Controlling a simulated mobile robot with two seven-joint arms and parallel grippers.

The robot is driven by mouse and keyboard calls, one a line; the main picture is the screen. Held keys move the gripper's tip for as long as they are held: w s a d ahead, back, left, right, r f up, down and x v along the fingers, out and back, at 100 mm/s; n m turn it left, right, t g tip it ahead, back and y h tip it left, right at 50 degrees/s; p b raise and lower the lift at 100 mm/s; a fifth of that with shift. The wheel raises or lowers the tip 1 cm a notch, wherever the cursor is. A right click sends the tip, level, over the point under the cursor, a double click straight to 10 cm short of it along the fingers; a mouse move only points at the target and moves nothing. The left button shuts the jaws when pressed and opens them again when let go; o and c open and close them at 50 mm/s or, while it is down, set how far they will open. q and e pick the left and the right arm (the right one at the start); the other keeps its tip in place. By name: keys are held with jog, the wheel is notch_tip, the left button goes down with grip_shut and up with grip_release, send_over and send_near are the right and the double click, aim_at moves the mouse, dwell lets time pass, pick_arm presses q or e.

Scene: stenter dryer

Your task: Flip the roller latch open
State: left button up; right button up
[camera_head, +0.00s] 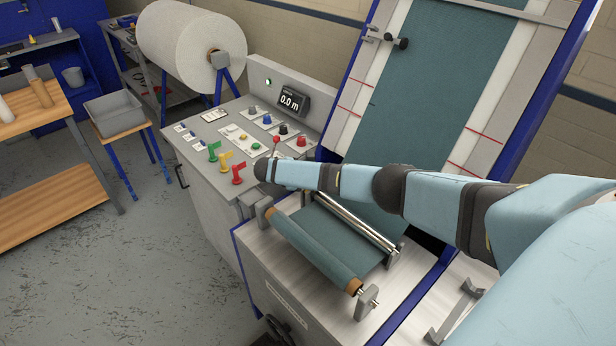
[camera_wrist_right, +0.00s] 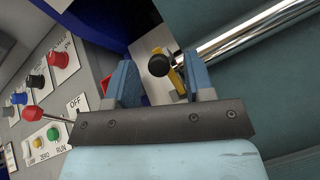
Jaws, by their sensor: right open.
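In the right wrist view, the likely roller latch is a yellow lever (camera_wrist_right: 177,82) with a black round knob (camera_wrist_right: 159,66), beside the end of a shiny metal roller (camera_wrist_right: 240,35). My right gripper (camera_wrist_right: 160,72) is open, with one blue finger on each side of the knob. The fingers are not closed on it, and I cannot tell whether either touches it. In the head view, the metal roller (camera_head: 352,222) lies behind the teal cloth roll (camera_head: 310,245). My right arm crosses above it and hides the latch and the gripper. My left gripper is out of view.
The control panel (camera_head: 205,130) stands to the left, with coloured knobs, a red-tipped lever (camera_wrist_right: 55,112) and green, yellow and red flag handles (camera_head: 227,160) close to my wrist. The sloped dryer frame (camera_head: 335,120) rises behind.

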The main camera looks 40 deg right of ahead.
jog(key=b+v, duration=0.1)
jog(key=v, duration=1.2)
jog(key=shift+a+r, duration=0.25)
jog(key=shift+a, duration=0.05)
jog(key=shift+c, duration=0.3)
